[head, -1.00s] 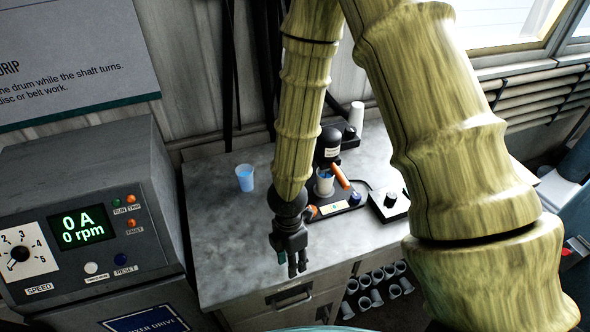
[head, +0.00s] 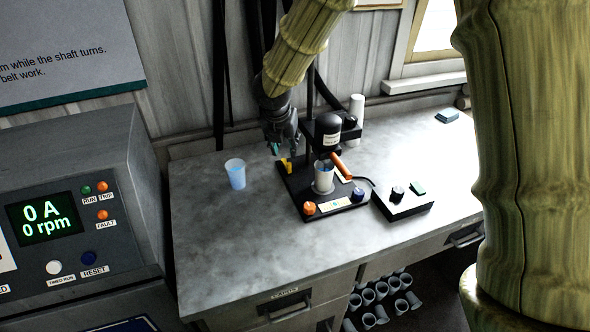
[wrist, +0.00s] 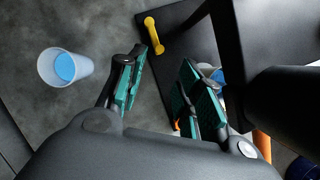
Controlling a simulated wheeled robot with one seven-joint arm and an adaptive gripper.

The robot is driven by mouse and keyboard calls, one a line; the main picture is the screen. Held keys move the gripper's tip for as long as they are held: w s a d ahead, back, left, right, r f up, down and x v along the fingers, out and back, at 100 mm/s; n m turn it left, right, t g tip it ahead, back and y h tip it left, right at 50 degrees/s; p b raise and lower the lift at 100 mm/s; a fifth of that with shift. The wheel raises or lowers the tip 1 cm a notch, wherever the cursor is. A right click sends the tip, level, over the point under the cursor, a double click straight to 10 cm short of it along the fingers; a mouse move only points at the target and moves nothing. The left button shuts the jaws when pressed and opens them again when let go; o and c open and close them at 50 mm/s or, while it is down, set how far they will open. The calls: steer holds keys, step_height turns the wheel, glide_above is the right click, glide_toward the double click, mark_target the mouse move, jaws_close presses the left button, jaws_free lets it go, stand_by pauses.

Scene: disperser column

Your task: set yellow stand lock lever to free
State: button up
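The yellow lock lever (head: 287,165) sits at the back left corner of the black stand base (head: 293,196). In the wrist view the lever (wrist: 154,37) is a short yellow bar with rounded ends, lying along the edge of the base. My gripper (head: 284,147) hangs just above and behind the lever in the head view. In the wrist view my gripper (wrist: 166,72) is open, with teal pads apart and nothing between them. The lever shows beyond the fingertips, apart from them. The stand's black motor head (head: 328,130) is right of my gripper.
A cup of blue liquid (head: 235,174) stands left of the stand. A container (head: 324,180) sits under the motor head, with an orange handle (head: 342,167) beside it. A black control box (head: 402,205) is at the right. The front left counter is clear.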

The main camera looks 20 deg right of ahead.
mark_target(289, 163)
steer(key=shift+p+x, duration=0.6)
steer(key=shift+x, duration=4.7)
jaws_close()
